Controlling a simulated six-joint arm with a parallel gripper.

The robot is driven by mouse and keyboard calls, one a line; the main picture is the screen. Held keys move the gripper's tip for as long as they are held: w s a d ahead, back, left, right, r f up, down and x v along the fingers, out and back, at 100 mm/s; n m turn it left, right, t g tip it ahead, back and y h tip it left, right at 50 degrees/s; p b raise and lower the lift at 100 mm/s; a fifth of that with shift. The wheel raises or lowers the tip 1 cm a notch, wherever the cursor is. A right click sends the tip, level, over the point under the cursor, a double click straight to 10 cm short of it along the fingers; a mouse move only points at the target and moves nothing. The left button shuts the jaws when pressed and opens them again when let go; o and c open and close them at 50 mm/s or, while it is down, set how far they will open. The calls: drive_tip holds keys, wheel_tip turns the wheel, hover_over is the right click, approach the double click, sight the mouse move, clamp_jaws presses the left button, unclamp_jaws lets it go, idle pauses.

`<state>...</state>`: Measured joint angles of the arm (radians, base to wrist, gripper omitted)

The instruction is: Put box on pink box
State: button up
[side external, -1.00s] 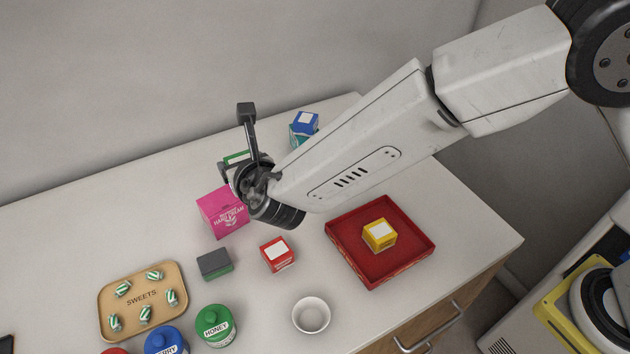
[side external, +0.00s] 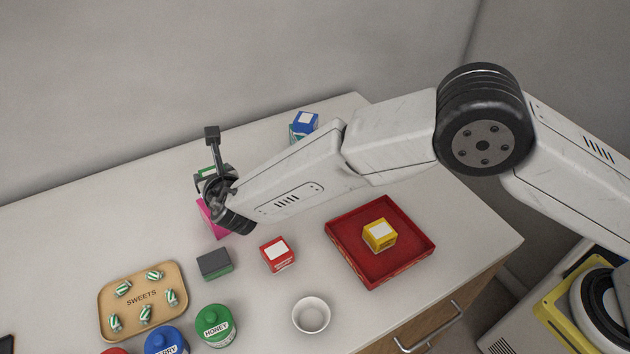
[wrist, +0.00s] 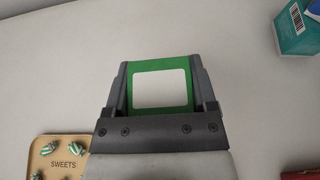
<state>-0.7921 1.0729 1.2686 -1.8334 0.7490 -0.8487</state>
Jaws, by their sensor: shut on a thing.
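My gripper (side external: 212,177) is shut on a green box (side external: 206,170) with a white top label. In the wrist view the green box (wrist: 126,92) sits between the two fingers of my gripper (wrist: 160,78). The pink box (side external: 211,221) stands on the counter below my wrist in the side view. The pink box does not show in the wrist view.
A blue box (side external: 306,122) sits on a teal box (side external: 298,139) at the back. A red tray (side external: 412,262) holds a yellow box (side external: 380,236). A red box (side external: 278,255), a dark-topped green box (side external: 214,264), a white bowl (side external: 311,316), a sweets tray (side external: 142,298) and jars stand nearer.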

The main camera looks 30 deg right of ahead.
drive_tip(key=shift+w+a+f, duration=0.15)
drive_tip(key=shift+w+f, duration=0.1)
drive_tip(key=shift+f, duration=1.55)
drive_tip(key=shift+f, duration=0.2)
drive_tip(key=o, duration=1.2)
drive_tip(key=shift+r, duration=0.2)
drive_tip(key=v, duration=1.2)
